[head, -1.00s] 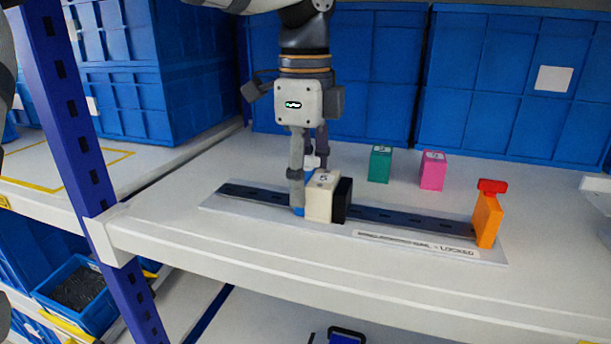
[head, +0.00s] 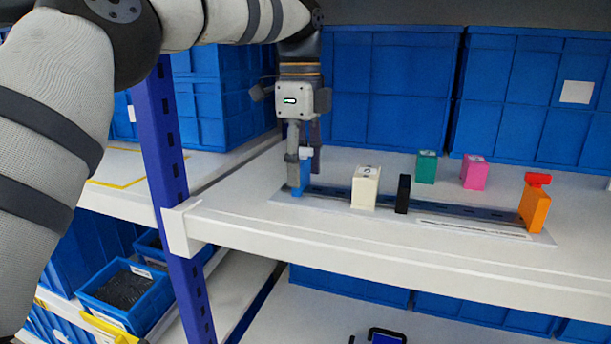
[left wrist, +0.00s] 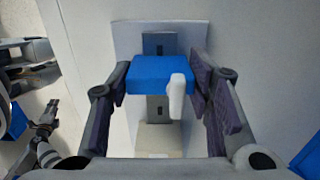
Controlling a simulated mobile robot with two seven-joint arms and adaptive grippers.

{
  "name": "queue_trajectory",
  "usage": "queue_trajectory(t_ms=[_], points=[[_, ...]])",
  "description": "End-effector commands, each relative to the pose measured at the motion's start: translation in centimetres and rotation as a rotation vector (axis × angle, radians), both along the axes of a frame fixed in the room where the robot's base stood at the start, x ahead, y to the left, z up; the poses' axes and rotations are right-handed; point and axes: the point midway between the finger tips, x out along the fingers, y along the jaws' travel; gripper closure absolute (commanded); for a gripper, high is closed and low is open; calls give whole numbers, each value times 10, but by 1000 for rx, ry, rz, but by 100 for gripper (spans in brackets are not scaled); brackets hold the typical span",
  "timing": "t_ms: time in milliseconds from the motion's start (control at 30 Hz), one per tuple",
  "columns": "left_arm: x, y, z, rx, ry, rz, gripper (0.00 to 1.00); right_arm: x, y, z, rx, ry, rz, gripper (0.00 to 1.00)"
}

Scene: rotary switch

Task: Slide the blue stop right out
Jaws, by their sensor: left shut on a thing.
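The blue stop (head: 297,182) is at the left end of the dark slotted rail (head: 325,196) on the shelf. My left gripper (head: 303,165) points down and is shut on it. In the left wrist view the blue stop (left wrist: 160,75), with a white tab on its side, sits between the two fingers (left wrist: 162,92). I cannot tell whether the stop still touches the rail. A white numbered block (head: 364,187) and a thin black block (head: 403,194) stand farther right on the rail, apart. A dark shape in the left wrist view, likely my right gripper (left wrist: 43,125), is unclear.
An orange post with a red top (head: 535,203) stands at the rail's right end. A green block (head: 427,167) and a pink block (head: 474,172) stand behind the rail. Blue crates (head: 385,95) line the back. A blue upright (head: 160,130) stands at the left.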

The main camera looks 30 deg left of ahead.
Motion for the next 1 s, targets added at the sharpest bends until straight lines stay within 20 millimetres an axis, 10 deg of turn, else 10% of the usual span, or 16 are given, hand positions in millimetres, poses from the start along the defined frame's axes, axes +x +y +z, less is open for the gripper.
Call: queue_trajectory(t_ms=[467, 500, 600, 1000], points=[[-3, 28, -1, 1, 8, 0, 100, 7, 0, 6, -1, -23, -1, 60], [-3, 28, -1, 1, 8, 0, 52, 7, 0, 6, -1, -22, -1, 60], [-3, 28, -1, 1, 8, 0, 33, 6, 0, 6, -1, -22, -1, 60], [-2, 27, 14, 2, 4, 2, 33, 6, 0, 6, -1, -22, -1, 60]])
